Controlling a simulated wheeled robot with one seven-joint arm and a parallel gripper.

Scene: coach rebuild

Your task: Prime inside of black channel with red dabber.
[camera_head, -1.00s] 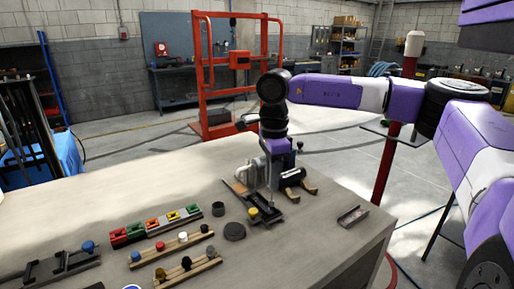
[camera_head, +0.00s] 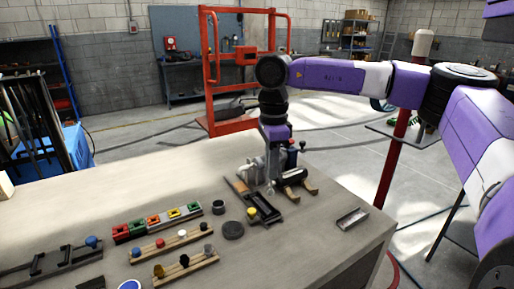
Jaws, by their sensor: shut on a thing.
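A dark open channel (camera_head: 264,208) lies on the workbench just in front of my gripper, by a grey fixture with wooden slats. A red-topped piece (camera_head: 160,243), which looks like the red dabber, stands in a wooden rack (camera_head: 178,244) left of the channel. My gripper (camera_head: 271,186) points down at the fixture, at the far end of the channel. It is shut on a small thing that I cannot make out. The fingertips are small and partly lost against the fixture, so contact with the channel cannot be told.
A yellow-topped piece (camera_head: 252,212) stands beside the channel. A dark disc (camera_head: 233,230), a small cup (camera_head: 218,207) and a row of coloured blocks (camera_head: 154,221) lie left. A second rack (camera_head: 188,268) stands in front. A small metal tray (camera_head: 352,218) sits right, near the edge.

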